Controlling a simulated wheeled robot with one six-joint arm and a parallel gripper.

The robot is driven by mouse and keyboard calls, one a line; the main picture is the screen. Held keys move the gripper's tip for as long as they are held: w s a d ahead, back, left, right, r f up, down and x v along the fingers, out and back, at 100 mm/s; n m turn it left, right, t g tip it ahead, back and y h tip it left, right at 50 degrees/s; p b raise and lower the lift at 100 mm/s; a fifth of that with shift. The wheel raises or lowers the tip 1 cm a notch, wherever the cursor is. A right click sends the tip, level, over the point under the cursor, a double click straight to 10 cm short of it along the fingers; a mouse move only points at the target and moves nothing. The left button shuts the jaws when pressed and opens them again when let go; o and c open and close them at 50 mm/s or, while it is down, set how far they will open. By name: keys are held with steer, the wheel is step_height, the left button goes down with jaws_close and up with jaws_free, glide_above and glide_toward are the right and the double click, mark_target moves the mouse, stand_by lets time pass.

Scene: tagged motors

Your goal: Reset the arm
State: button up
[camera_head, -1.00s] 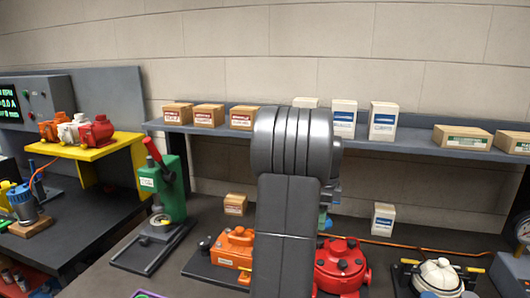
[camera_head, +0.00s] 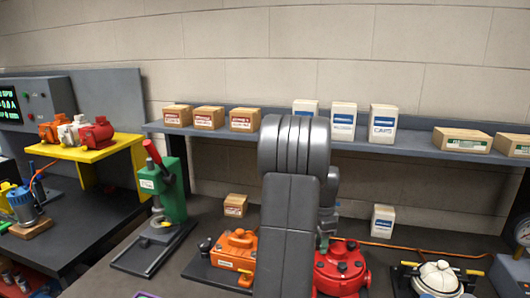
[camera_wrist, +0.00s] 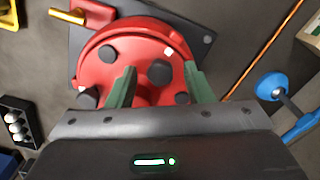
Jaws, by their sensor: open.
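My gripper (camera_wrist: 160,88) shows in the wrist view with its two green fingers apart, open and with nothing between them. It faces a red round motor housing (camera_wrist: 110,60) with dark round knobs; I cannot tell how far apart they are. The red housing (camera_head: 341,268) shows there at the arm's right, partly covered.
An orange unit (camera_head: 234,250) is left of the arm, a white round unit (camera_head: 438,277) at the right. A green press (camera_head: 170,190) stands further left. A shelf (camera_head: 420,144) with boxes runs behind. A blue-knobbed tool (camera_wrist: 271,86) is near the gripper's right.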

steer(key=shift+n, duration=0.3)
steer(key=shift+r, duration=0.1)
